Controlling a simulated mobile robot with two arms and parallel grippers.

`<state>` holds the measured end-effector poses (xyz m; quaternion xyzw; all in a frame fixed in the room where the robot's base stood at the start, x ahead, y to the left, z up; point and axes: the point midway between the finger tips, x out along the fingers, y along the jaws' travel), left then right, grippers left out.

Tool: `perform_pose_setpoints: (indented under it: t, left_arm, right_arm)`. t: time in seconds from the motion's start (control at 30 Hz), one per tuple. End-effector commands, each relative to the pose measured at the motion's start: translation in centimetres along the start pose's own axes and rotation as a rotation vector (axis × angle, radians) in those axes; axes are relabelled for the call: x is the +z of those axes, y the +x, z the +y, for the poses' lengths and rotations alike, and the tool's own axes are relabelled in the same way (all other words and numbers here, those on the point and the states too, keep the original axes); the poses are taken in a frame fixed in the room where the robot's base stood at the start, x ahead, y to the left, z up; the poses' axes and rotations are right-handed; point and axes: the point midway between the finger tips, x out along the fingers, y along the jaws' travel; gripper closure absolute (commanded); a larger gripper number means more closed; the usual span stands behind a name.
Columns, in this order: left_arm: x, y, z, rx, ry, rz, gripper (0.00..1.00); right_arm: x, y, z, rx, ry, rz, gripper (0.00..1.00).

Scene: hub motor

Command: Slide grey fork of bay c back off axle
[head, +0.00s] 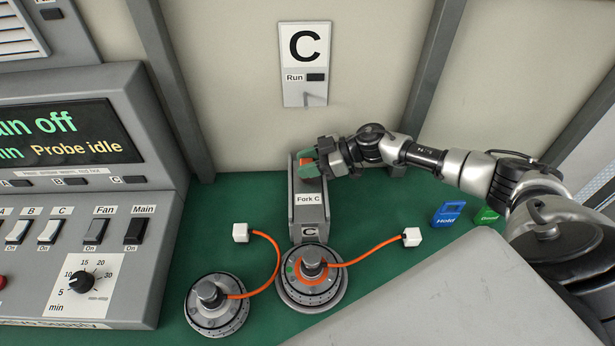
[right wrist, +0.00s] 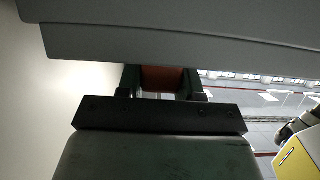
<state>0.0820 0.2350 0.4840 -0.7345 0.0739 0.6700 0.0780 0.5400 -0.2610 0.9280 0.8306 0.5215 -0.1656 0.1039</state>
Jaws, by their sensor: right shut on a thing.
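The grey fork of bay C (head: 310,215), labelled "Fork C", stands on the green bench below the C sign. Its near end reaches the hub motor (head: 311,284) with the orange ring. Whether it still surrounds the axle (head: 312,259) is not clear. My right gripper (head: 308,164) is shut on the orange-red handle (head: 306,157) at the fork's far end. In the right wrist view the red handle (right wrist: 164,78) sits between the dark fingers. My left gripper is not in view.
A second hub motor (head: 214,304) lies to the left, and orange cables end in white plugs (head: 411,237). A control console (head: 80,210) stands at left. A blue "Hold" tag (head: 448,213) and a green tag (head: 487,215) are at right. A grey panel (head: 440,300) covers the lower right.

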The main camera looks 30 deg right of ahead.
Motion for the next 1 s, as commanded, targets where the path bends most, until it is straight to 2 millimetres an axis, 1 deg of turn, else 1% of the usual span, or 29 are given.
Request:
perform_pose_setpoints:
  t: [0.07, 0.33, 0.37, 0.5, 0.8, 0.87, 0.97, 1.0]
  left_arm:
    - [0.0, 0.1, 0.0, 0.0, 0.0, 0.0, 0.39]
    - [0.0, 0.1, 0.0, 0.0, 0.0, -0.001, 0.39]
    - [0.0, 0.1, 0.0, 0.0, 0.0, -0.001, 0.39]
    - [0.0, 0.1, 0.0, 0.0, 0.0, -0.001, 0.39]
    - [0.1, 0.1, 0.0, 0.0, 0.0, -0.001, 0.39]
    - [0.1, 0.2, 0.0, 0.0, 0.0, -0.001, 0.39]
    - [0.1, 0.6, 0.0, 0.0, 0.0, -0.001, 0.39]
    - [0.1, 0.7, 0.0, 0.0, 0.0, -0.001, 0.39]
  right_arm:
    - [0.0, 0.0, 0.4, 0.001, 0.0, 0.001, 1.0]
    - [0.0, 0.0, 0.4, 0.001, 0.0, 0.001, 1.0]
    - [0.0, 0.0, 0.4, 0.001, 0.0, 0.001, 0.59]
    - [0.0, 0.0, 0.4, 0.001, 0.0, 0.001, 0.38]
    - [0.1, -0.2, 0.4, 0.001, 0.001, 0.0, 0.38]
    - [0.1, -0.6, 0.4, 0.002, 0.001, -0.001, 0.38]
    - [0.2, -2.0, 0.5, 0.004, 0.0, -0.003, 0.38]
    - [0.2, -2.8, 0.4, 0.003, 0.0, -0.003, 0.38]
